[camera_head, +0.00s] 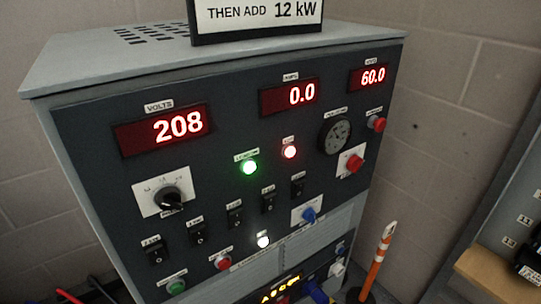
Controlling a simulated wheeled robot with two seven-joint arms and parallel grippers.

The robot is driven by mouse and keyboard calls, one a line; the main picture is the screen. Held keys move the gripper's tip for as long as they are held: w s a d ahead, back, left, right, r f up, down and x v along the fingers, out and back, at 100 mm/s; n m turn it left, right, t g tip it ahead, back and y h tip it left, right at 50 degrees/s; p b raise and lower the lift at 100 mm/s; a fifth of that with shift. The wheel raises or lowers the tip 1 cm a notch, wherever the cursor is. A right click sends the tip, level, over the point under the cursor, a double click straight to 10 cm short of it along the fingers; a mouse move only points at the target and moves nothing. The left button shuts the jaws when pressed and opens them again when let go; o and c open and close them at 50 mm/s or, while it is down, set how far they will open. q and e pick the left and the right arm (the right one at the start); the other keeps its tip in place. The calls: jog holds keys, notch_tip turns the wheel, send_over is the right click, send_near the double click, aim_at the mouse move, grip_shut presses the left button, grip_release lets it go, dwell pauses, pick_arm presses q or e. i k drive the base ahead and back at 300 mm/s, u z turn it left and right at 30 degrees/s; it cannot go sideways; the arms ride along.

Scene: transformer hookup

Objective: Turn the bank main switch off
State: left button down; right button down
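A grey cabinet with a dark control panel (225,165) fills the middle of the view. A blue rotary handle (308,215) sits on a white plate at the lower right of the panel. A black rotary knob (171,199) sits on a white plate at the left. Several black rocker switches, such as the lower left one (156,252), run in a slanting row between them. The small labels are too blurred to read, so I cannot tell which control is the bank main switch. Neither of my grippers is in view.
Displays read 208 (178,125), 0.0 (301,94) and 60.0 (373,76). Green (249,167), red (289,151) and white (263,241) lamps glow. A red knob (354,163) is at right. An orange-and-white post (380,256) stands beside the cabinet.

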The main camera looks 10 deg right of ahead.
aim_at(353, 165)
jog(key=k, duration=1.25)
jog(key=z, duration=0.9)
jog(key=i, duration=1.6)
jog(key=u, duration=0.5)
